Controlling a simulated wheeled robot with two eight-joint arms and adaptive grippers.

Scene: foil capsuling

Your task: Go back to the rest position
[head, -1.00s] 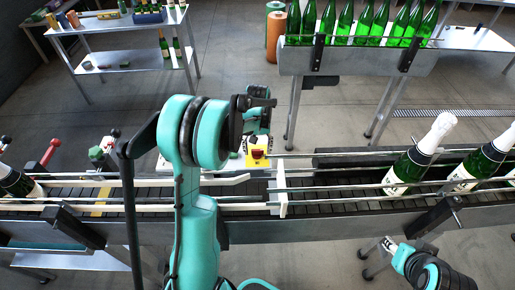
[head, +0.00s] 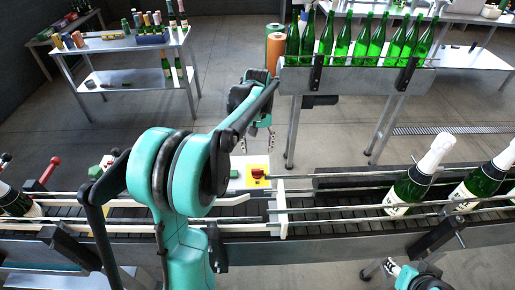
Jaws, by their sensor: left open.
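My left arm rises in the middle of the head view and bends away over the conveyor. My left gripper (head: 258,146) hangs beyond the conveyor with its fingers pointing down, apart and empty. Just in front of it is a yellow box with a red button (head: 257,174). My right gripper (head: 391,267) shows only in part at the bottom right, on the near side of the conveyor. Its jaws are too small to judge.
The conveyor (head: 345,250) crosses the view with rails and a white gate (head: 281,208). White-capped bottles (head: 422,175) stand on it at right; another bottle (head: 15,200) is at left. Green bottles (head: 342,40) fill a raised trough behind. A shelf table (head: 115,42) stands back left.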

